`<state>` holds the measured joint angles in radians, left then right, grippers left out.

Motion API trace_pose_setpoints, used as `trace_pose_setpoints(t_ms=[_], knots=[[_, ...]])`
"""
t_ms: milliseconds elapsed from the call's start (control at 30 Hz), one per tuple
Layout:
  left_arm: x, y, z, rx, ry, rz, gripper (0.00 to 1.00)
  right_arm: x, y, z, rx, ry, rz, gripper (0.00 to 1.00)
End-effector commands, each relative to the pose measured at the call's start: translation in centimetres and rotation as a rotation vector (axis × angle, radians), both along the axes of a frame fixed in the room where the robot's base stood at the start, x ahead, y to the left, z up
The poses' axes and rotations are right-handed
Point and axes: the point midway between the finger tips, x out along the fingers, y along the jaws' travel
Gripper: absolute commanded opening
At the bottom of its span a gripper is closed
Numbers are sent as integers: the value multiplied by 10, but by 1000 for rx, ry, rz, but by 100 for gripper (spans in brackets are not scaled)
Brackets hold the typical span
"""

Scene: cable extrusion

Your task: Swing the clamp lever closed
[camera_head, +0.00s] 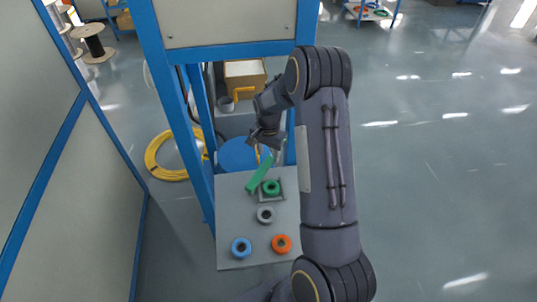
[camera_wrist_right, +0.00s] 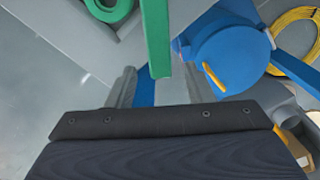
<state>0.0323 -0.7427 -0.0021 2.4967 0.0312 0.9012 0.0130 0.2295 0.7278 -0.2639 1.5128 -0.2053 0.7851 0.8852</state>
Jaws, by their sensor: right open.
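A long flat green bar (camera_head: 260,174) slants over the table near a green ring. It looks like the clamp lever, though a short yellow handle (camera_wrist_right: 213,78) also sits on a round blue part (camera_wrist_right: 232,52) beyond it. My right gripper (camera_head: 268,142) is at the far upper end of the bar. In the right wrist view, my right gripper (camera_wrist_right: 158,78) is open, and the end of the green bar (camera_wrist_right: 157,38) appears between its fingers. I cannot tell whether they touch. The blue part (camera_head: 236,155) shows behind the table in the head view. My left gripper is not in view.
Yellow cable (camera_head: 158,158) lies coiled on the floor.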

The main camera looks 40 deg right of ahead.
Motion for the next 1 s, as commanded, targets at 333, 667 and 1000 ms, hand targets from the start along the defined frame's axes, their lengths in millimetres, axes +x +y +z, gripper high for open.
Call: trace_pose_setpoints(t_ms=[333,667,1000], knots=[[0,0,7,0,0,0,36,0,0,-28,-1,-1,1,47],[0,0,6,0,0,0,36,0,0,-28,-1,-1,1,30],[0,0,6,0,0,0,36,0,0,-28,-1,-1,1,0]])
